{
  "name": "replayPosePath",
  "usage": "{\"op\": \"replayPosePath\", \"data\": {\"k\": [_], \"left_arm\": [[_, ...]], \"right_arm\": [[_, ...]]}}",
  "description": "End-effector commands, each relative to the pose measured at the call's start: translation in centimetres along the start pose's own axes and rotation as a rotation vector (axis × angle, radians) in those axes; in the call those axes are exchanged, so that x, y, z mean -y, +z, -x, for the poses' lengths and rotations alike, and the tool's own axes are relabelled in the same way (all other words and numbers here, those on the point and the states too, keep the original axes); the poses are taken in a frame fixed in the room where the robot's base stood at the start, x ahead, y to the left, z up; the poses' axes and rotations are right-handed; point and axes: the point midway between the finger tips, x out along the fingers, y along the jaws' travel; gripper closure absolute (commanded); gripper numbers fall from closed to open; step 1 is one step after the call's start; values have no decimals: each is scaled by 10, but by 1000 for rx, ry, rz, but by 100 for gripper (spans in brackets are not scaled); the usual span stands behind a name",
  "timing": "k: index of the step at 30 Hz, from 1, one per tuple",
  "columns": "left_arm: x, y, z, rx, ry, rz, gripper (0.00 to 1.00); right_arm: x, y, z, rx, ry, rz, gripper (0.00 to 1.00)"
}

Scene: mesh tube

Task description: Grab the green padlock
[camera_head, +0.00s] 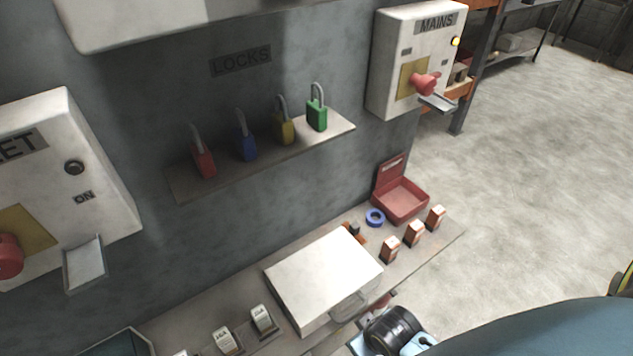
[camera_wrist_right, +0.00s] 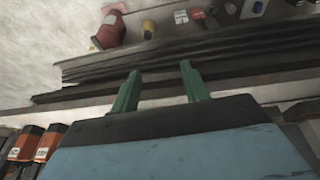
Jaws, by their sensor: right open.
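The green padlock (camera_head: 317,116) stands upright at the right end of a small wall shelf (camera_head: 182,187) under the word LOCKS, its grey shackle up. To its left on the shelf stand a yellow padlock (camera_head: 284,130), a blue padlock (camera_head: 245,147) and a red padlock (camera_head: 204,162). My right gripper (camera_wrist_right: 160,86) shows two green fingers apart with nothing between them in the wrist view. In the head view my right arm is at the bottom, well below the padlock shelf; its fingers are not clear there. My left gripper is not in view.
A MAINS box (camera_head: 392,62) with a red switch juts out right of the shelf. Below, a bench holds a white case (camera_head: 322,272), an open red box (camera_head: 402,198), a blue tape roll (camera_head: 375,217) and small orange-white boxes (camera_head: 414,233). Space before the padlocks looks clear.

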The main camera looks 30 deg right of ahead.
Motion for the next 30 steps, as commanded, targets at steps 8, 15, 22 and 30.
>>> {"op": "replayPosePath", "data": {"k": [8, 15, 22, 30], "left_arm": [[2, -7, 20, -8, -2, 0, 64], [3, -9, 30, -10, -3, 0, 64], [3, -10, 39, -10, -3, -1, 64], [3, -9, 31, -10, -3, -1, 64]], "right_arm": [[-23, -54, 92, -133, 50, -30, 55], [-79, -159, 189, -642, 146, -109, 55], [-83, -231, 315, -1120, 62, -83, 55], [-72, -253, 360, -1290, -18, -46, 55]]}}
